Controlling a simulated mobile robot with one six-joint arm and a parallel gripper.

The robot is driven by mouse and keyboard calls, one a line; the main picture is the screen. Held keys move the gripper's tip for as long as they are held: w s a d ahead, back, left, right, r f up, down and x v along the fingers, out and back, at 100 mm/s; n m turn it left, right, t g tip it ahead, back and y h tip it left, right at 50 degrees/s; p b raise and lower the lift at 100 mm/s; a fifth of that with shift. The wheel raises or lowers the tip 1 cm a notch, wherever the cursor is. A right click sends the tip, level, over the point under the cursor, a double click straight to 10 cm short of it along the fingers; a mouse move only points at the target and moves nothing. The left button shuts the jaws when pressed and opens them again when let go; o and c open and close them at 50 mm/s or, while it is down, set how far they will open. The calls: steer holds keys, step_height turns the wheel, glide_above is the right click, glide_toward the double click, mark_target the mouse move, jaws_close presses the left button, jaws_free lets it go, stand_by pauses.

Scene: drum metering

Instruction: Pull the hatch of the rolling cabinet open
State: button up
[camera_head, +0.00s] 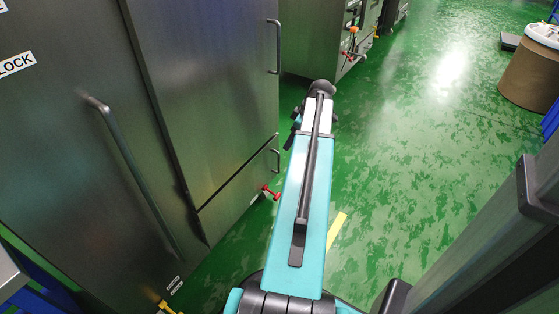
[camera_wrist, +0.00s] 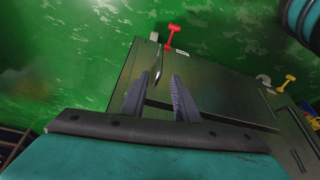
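The rolling cabinet (camera_head: 200,80) is a dark steel unit with a tall upper door and a smaller lower hatch (camera_head: 240,190). A short vertical bar handle (camera_head: 276,160) sits near the right edge of the lower hatch. In the wrist view the hatch (camera_wrist: 215,95) lies beyond my fingers, with the handle (camera_wrist: 158,64) just past the fingertips, appearing between them. My gripper (camera_wrist: 158,84) is open and empty. In the head view my gripper (camera_head: 296,118) is small and partly hidden by my teal arm, right of the cabinet. The hatch looks shut.
A red caster lever (camera_head: 271,192) sticks out at the cabinet's lower right corner. A yellow lever (camera_head: 167,307) is at the lower left. More steel cabinets (camera_head: 318,35) stand behind. A brown drum (camera_head: 530,75) stands far right. The green floor between is clear.

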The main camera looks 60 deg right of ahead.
steer(key=b, duration=0.5)
glide_above(279, 171)
steer(key=f, duration=1.1)
steer(key=shift+w+d+f, duration=0.2)
steer(key=shift+d+f, duration=0.05)
steer(key=shift+f, duration=0.1)
jaws_close()
